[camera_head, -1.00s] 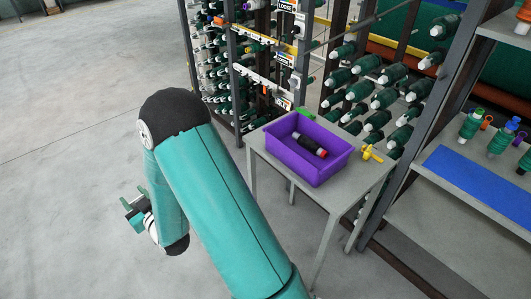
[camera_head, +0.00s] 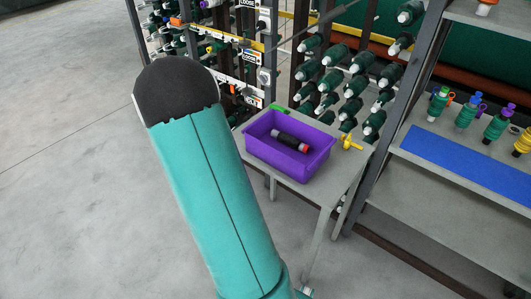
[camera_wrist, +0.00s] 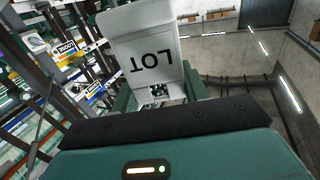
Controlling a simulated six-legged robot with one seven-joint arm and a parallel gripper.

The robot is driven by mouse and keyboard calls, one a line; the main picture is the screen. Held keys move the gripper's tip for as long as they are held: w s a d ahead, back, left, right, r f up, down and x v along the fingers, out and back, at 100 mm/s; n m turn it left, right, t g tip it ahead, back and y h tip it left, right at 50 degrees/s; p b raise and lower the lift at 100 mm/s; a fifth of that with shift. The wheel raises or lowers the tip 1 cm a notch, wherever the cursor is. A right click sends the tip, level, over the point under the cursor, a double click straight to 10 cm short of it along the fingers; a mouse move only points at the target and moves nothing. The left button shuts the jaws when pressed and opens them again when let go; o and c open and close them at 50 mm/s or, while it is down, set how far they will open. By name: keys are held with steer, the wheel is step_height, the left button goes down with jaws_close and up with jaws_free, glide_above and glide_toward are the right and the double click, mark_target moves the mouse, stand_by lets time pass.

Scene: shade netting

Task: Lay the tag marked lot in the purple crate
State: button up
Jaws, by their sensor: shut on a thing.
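The purple crate (camera_head: 262,151) stands on a small grey table, right of my arm in the head view. A black cylinder with a red end (camera_head: 290,142) lies inside it. In the wrist view my gripper (camera_wrist: 160,96) is shut on a white tag (camera_wrist: 143,42) marked LOT, whose lettering appears upside down. The tag sticks out beyond the fingers. In the head view my gripper and the tag are hidden behind my arm.
The grey table (camera_head: 328,190) also holds a green piece (camera_head: 279,109) and a yellow piece (camera_head: 350,142) beside the crate. A rack of green spools (camera_head: 335,54) stands behind. A shelf with a blue mat (camera_head: 470,165) and several bottles is at right. Open floor lies left.

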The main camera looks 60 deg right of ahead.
steer(key=s+d+r+m+g+h, duration=0.3)
steer(key=s+d+g, duration=0.1)
steer(key=s+d, duration=0.5)
steer(key=s+d+r+m+g+h, duration=0.2)
steer(key=s+d+r+m+g, duration=0.15)
steer(key=s+d, duration=0.6)
steer(key=s+d+r+m+g+h, duration=0.3)
steer(key=s+d+r+g, duration=0.15)
steer(key=s, duration=0.85)
steer(key=w+d+f, duration=0.4)
steer(key=w+f, duration=0.2)
steer(key=f, duration=0.1)
steer(key=w+d+f, duration=0.3)
steer(key=w+f, duration=0.3)
steer(key=shift+d+f+t, duration=0.3)
steer(key=shift+d+f, duration=0.05)
steer(key=shift+f, duration=0.05)
steer(key=shift+f, duration=0.2)
steer(key=shift+f+n, duration=0.25)
steer(key=shift+f, duration=0.1)
steer(key=shift+f, duration=0.1)
steer(key=o, duration=1)
steer(key=shift+c, duration=0.2)
